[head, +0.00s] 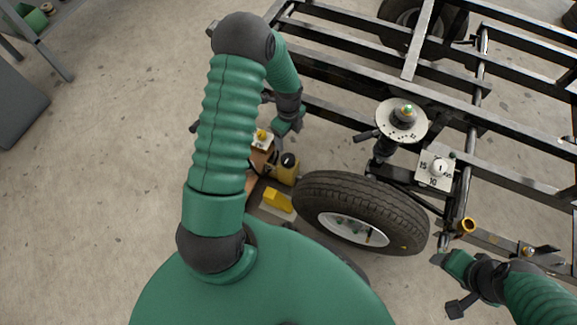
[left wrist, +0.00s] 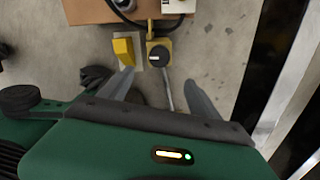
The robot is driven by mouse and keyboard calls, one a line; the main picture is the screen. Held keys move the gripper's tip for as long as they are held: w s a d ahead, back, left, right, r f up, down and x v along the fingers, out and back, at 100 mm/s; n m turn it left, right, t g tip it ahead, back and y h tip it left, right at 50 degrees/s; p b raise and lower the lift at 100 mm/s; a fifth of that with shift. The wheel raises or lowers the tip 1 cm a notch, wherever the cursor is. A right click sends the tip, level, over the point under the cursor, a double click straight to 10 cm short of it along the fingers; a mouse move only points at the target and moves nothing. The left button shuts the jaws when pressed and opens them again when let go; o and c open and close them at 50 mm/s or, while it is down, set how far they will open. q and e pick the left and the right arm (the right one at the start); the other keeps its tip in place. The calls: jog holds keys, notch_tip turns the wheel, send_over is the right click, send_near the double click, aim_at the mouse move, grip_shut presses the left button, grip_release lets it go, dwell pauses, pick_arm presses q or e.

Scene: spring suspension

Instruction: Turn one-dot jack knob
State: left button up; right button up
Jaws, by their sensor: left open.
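A black round knob (head: 289,160) with a pale mark sits on a yellow jack body (head: 287,174), left of the tire in the head view. In the left wrist view the knob (left wrist: 159,55) lies ahead, roughly between the fingers, with a grey rod running from it toward me. I cannot make out any dots on it. My left gripper (left wrist: 159,77) is open and empty, apart from the knob. In the head view my left gripper (head: 287,127) is partly hidden by its own wrist. My right gripper (head: 452,282) is at the lower right; its jaws are unclear.
A yellow wedge (left wrist: 123,50) on a light plate stands beside the jack. A tire (head: 322,193), a round dial plate (head: 392,126) and a numbered plate (head: 427,163) are at the black frame (head: 340,75). A brown box (left wrist: 90,12) is beyond.

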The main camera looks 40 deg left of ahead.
pick_arm(q)
notch_tip(320, 180, down, 17)
jog(key=b, duration=0.9)
jog(key=shift+r+b, duration=0.15)
jog(key=shift+b, duration=0.25)
